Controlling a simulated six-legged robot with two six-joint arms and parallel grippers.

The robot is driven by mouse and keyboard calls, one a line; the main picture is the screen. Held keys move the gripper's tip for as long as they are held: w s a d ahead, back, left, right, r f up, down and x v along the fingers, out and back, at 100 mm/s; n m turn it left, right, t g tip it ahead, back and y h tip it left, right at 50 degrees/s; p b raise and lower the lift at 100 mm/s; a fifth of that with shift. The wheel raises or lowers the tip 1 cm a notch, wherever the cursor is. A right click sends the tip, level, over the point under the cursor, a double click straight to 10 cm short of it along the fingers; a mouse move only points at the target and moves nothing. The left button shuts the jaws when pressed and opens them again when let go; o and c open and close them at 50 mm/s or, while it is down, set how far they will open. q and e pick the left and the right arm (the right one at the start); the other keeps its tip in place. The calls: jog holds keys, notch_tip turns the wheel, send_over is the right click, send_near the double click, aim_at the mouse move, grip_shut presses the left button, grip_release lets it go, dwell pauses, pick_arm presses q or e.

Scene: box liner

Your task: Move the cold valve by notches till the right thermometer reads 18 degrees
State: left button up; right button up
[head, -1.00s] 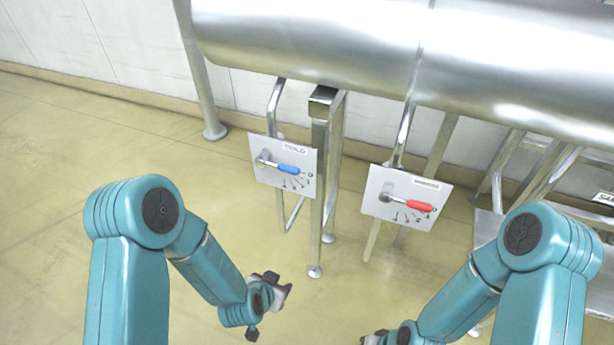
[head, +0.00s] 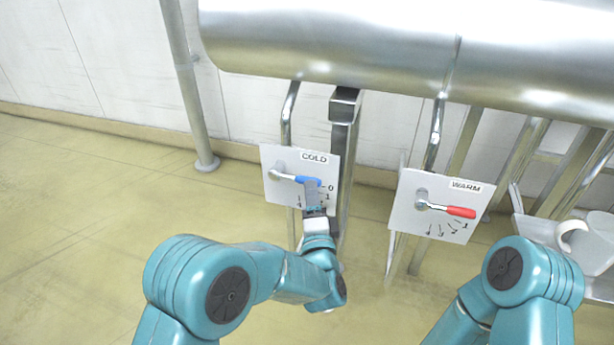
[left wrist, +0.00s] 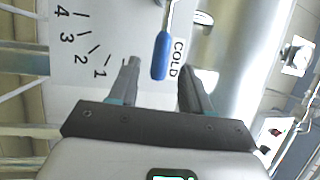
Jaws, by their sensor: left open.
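The cold valve is a white plate (head: 283,160) marked COLD, with a metal lever and blue handle (head: 306,181). The handle points right, close to the 0 mark. My left gripper (head: 312,190) is at the handle, partly covering the lower scale. In the left wrist view the blue handle (left wrist: 161,56) lies between the open fingers of the left gripper (left wrist: 159,72), with a gap on either side. Marks 1 to 4 show there. My right arm shows at the lower right, but its gripper is out of view. No readable thermometer shows.
The WARM plate (head: 438,205) with its red handle (head: 460,212) stands to the right. A large steel tank (head: 330,40) runs above both plates. A steel post (head: 345,130) stands just right of the cold plate. A white mug (head: 585,243) is at the far right.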

pick_arm(q)
jog(key=x, duration=0.7)
jog(key=shift+c, duration=0.3)
